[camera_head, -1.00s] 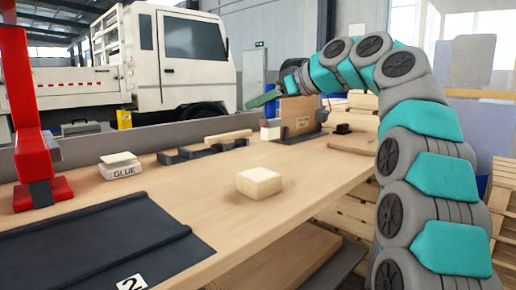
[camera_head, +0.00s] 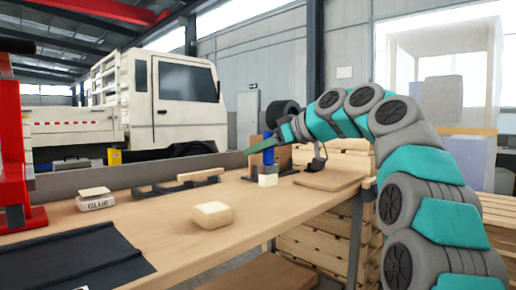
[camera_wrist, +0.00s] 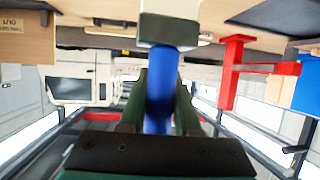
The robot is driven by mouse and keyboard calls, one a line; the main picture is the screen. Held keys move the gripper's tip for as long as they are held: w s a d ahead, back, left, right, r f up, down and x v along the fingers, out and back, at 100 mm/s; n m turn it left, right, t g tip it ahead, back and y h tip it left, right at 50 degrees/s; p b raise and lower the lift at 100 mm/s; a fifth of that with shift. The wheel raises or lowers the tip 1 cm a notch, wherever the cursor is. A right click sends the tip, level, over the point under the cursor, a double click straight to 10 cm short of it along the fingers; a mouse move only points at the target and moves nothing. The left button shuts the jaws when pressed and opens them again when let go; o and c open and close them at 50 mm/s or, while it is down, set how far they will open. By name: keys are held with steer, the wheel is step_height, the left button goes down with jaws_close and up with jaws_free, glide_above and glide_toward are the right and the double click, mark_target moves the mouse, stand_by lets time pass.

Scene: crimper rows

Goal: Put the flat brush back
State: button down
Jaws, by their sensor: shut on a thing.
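The flat brush has a blue handle (camera_head: 268,157), a grey ferrule and a pale bristle end. It hangs upright, bristles down, over the far end of the bench in the head view. My gripper (camera_head: 262,146) is shut on the blue handle, with its dark green fingers on either side. In the wrist view my gripper (camera_wrist: 163,85) grips the flat brush (camera_wrist: 162,105), its ferrule and bristles at the top of the picture. I cannot tell whether the bristles touch the bench.
A wooden panel (camera_head: 285,158) stands just behind the brush. A flat wooden board (camera_head: 328,180) lies to the right.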

steer(key=d+f+m+t+h, duration=0.2)
steer(key=d+f+m+h, duration=0.3)
steer(key=f, duration=0.7)
steer(key=d+f+m+t+h, duration=0.2)
steer(key=d+f+m+h, duration=0.3)
steer(key=d+f, duration=0.4)
steer(key=d+f+m+t+h, duration=0.1)
steer(key=d+f+m+h, duration=0.4)
steer(key=f, duration=1.2)
steer(key=shift+w+d+t, duration=0.4)
steer(key=shift+d, duration=0.7)
steer(key=shift+r, duration=0.15)
